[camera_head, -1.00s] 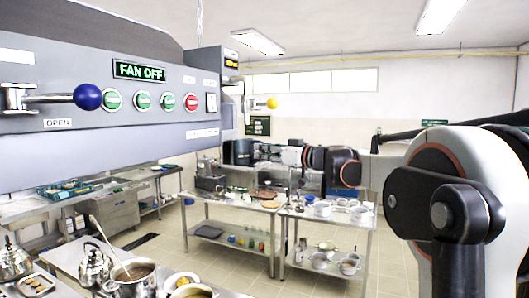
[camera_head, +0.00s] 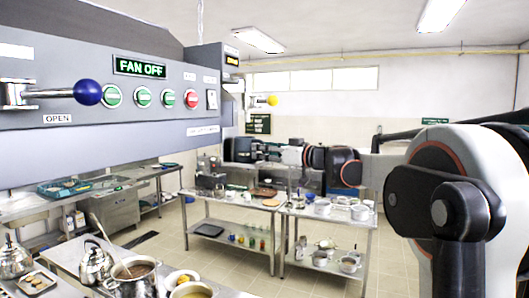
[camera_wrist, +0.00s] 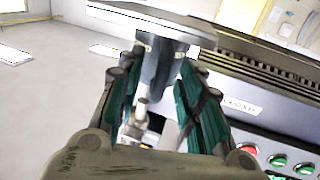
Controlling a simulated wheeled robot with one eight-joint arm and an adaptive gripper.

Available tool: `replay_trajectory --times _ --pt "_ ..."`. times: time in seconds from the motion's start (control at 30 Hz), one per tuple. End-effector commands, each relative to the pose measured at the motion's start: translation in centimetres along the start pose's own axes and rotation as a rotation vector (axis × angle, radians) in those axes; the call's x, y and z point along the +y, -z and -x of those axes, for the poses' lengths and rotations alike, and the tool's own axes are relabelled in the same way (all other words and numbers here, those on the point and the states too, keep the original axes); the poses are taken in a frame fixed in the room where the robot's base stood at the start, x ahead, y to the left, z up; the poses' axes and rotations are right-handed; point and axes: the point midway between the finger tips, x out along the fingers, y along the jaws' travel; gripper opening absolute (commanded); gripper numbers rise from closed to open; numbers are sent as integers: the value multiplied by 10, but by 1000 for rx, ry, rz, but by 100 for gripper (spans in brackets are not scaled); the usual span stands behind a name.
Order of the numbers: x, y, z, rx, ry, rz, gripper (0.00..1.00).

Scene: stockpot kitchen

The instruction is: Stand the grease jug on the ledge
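My gripper (camera_wrist: 162,75) fills the middle of the wrist view, with its two teal-padded fingers spread apart. A dark grey shape (camera_wrist: 160,68) shows between the fingertips; I cannot tell whether it is a jug or part of the hood behind, and no finger clearly presses on it. A pale fitting (camera_wrist: 141,112) shows lower between the fingers. In the head view my gripper (camera_head: 238,150) is a small dark form at the arm's far end, below the right end of the hood. I cannot pick out the grease jug or the ledge with certainty.
The grey hood panel (camera_head: 120,140) fills the upper left, with a blue-knobbed lever (camera_head: 87,92), buttons and a FAN OFF display (camera_head: 139,68). A yellow knob (camera_head: 271,101) is at its right end. Pots (camera_head: 133,275) stand below. Steel tables (camera_head: 232,205) are behind.

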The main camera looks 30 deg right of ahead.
Motion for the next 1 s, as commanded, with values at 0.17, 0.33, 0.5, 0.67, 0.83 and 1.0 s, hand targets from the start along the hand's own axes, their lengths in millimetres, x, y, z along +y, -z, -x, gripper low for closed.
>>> replay_trajectory --times 0.17,0.33,0.5,0.67,0.83,1.0 --pt "1 0 18 0 -3 0 34" --pt "1 0 53 0 -4 0 34" --pt "1 0 86 0 -4 0 34" --pt "0 0 108 0 -2 0 34" --pt "0 0 118 0 -1 0 34" --pt "0 0 120 0 0 0 34"
